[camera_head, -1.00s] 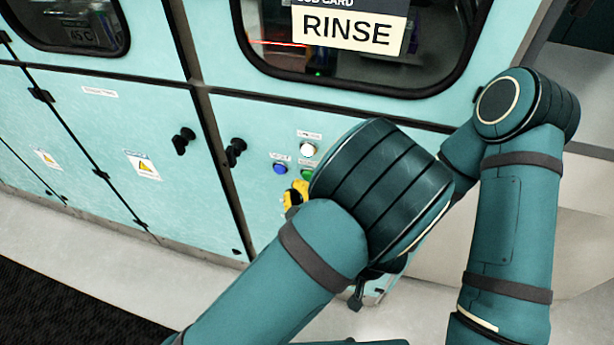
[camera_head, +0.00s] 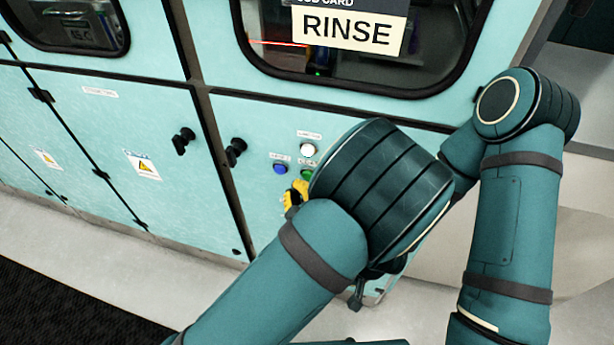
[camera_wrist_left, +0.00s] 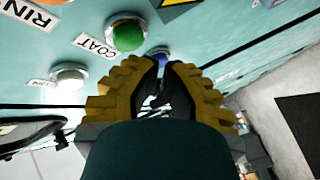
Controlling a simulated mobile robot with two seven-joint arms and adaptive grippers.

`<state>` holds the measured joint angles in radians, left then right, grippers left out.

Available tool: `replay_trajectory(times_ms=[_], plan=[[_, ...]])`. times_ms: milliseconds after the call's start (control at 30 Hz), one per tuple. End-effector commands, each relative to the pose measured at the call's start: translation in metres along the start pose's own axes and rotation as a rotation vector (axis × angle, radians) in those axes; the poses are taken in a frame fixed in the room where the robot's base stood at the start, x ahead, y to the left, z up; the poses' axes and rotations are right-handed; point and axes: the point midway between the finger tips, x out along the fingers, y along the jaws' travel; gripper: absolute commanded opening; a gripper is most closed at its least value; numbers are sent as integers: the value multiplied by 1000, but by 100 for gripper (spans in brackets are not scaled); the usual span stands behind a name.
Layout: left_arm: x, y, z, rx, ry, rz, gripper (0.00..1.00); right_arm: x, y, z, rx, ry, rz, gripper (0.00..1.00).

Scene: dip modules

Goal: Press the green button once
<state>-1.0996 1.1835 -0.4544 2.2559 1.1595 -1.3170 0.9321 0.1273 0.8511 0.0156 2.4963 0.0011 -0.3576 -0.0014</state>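The green button (camera_head: 307,174) is on the teal cabinet front, partly covered by my left arm in the head view. In the left wrist view the green button (camera_wrist_left: 128,34) shows whole, in a pale ring, above and left of the fingertips. My left gripper (camera_head: 296,193), with yellow fingers, is just below the green button in the head view. My right gripper cannot be made out; my right forearm goes behind my left arm.
A blue button (camera_head: 280,168) and a white button (camera_head: 308,150) sit close to the green one. Black door knobs (camera_head: 235,151) stick out to the left. A RINSE card (camera_head: 348,29) hangs on the window above.

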Motion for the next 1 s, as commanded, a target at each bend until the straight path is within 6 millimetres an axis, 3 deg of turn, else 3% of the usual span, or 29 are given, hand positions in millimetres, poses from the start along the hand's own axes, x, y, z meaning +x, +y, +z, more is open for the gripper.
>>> replay_trajectory(times_ms=[1000], plan=[[10,5,5,-1,0,0,0,6,2,1,0,0,0,47]])
